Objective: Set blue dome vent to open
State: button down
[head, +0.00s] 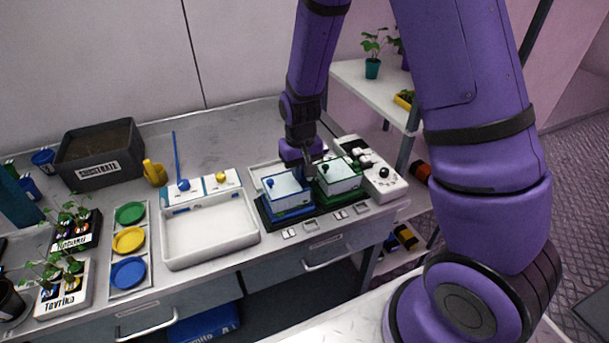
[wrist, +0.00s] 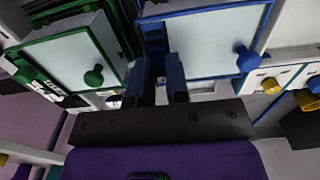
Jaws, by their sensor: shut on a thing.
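The blue dome (head: 287,190) is a pale box-like cover with a blue frame and a blue knob, standing on a dark blue base. It also shows in the wrist view (wrist: 205,42), upper right of the fingers. My gripper (head: 308,168) points down at the dome's right side, in the gap beside the green dome (head: 338,176). In the wrist view my gripper (wrist: 160,82) has its fingers close together at the blue dome's edge, shut on a small part there, the blue dome vent. The fingers mostly hide the vent, so its setting cannot be read.
The green dome, with a green knob, stands close on the right. A white controller box (head: 373,170) is beyond it. A white tray (head: 165,243) lies to the left, with a blue stick (head: 181,160) and yellow knob (head: 220,177) behind. A dark substrate bin (head: 98,166) stands farther left.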

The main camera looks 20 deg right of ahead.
jog(key=shift+w, duration=0.7)
jog(key=c, duration=1.1)
grip_release()
notch_tip(320, 180, up, 11)
jog(key=shift+f, duration=0.1)
